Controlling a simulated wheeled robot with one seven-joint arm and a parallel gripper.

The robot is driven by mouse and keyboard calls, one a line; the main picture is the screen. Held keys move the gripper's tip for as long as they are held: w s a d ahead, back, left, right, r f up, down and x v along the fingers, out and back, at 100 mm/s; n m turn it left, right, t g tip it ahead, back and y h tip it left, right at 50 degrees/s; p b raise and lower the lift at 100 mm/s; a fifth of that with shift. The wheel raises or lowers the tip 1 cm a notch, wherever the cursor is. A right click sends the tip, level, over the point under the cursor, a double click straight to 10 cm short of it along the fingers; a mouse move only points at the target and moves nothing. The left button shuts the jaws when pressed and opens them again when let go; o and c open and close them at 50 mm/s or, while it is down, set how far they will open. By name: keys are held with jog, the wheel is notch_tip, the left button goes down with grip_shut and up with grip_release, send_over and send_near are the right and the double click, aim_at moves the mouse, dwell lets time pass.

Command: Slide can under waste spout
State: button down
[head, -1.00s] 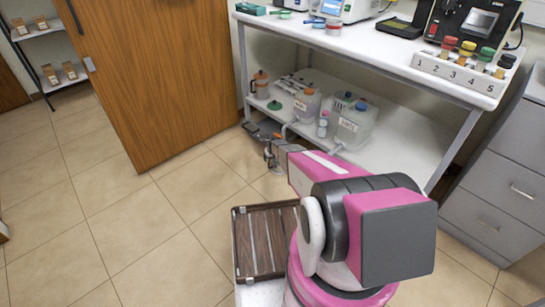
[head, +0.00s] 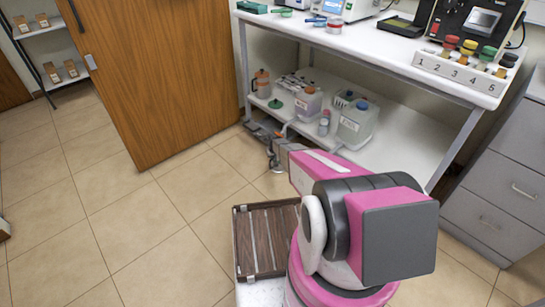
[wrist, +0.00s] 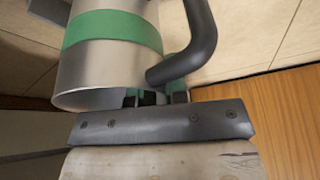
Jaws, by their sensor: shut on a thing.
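In the wrist view a metal can (wrist: 104,66) with a green band (wrist: 112,32) and a dark curved handle (wrist: 198,40) lies across the upper left. My gripper (wrist: 155,97) is at the handle side of the can and is shut on it; its fingertips are mostly hidden behind the dark bracket. In the head view my gripper (head: 272,145) is low, at the front left edge of the lower shelf, and the can is too small and covered to make out clearly. Two labelled jugs, a left one (head: 308,102) and a right one (head: 355,125), stand on the shelf. I cannot tell which part is the waste spout.
The lower shelf (head: 385,158) also holds an orange-topped container (head: 262,82) and small bottles (head: 324,125). A wooden door (head: 150,80) stands left of the table. The tiled floor (head: 130,200) at left is clear.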

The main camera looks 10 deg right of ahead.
jog(key=shift+s+d+f, duration=0.2)
jog(key=shift+s+d, duration=0.3)
jog(key=shift+d, duration=0.35)
jog(key=c, duration=1.1)
grip_release()
jog(key=shift+d, duration=0.15)
jog(key=shift+w, duration=0.1)
jog(key=shift+r, duration=0.15)
